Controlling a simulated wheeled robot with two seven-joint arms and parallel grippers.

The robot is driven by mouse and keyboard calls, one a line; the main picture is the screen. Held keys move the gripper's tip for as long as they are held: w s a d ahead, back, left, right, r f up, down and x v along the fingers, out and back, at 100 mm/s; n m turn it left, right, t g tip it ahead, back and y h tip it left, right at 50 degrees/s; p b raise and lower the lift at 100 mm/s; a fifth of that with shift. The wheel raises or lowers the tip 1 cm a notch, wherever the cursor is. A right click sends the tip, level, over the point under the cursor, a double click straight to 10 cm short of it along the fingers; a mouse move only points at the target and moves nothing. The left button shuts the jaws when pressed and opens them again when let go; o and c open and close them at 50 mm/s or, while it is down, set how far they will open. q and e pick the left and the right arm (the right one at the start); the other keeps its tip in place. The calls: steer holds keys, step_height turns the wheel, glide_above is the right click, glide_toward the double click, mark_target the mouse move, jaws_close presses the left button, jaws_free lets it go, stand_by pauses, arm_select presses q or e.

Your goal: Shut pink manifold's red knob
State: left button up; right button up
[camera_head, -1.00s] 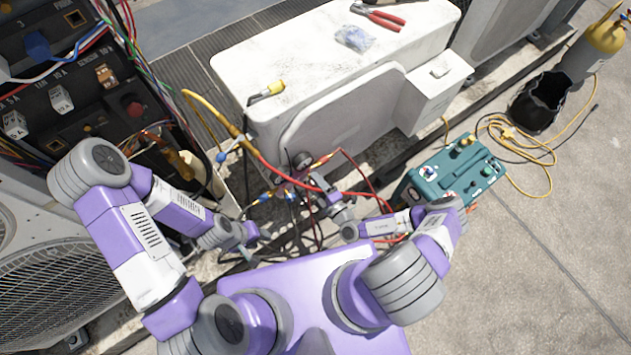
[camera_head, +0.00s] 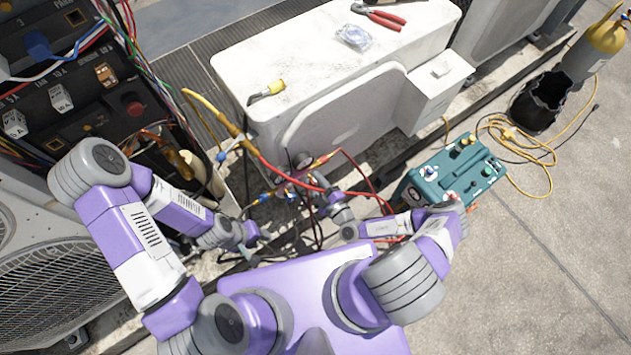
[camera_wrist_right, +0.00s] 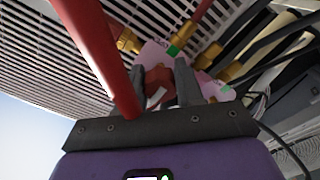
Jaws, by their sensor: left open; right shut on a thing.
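The pink manifold (camera_wrist_right: 153,54) is in the right wrist view, just beyond my right gripper. It is small and partly hidden by hoses in the head view (camera_head: 290,178), in front of the white condenser. My right gripper (camera_wrist_right: 162,84) is shut on the red knob (camera_wrist_right: 158,76), which sits between its two dark fingers. In the head view my right gripper (camera_head: 313,190) is at the manifold's right side, with the knob hidden. My left gripper (camera_head: 264,238) is open and empty, low and left of the manifold, apart from it.
A thick red hose (camera_wrist_right: 98,55) crosses close before the right wrist camera. Yellow and red hoses hang around the manifold. The white condenser (camera_head: 330,125) stands behind it. A teal pump unit (camera_head: 455,172) stands to the right, an open electrical panel (camera_head: 75,90) to the left.

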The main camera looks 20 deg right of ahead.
steer(key=shift+d, duration=0.2)
steer(key=o, duration=1)
steer(key=shift+a, duration=0.1)
steer(key=p+v, duration=0.1)
steer(key=v, duration=0.6)
steer(key=shift+s+p, duration=0.25)
steer(key=shift+p, duration=0.05)
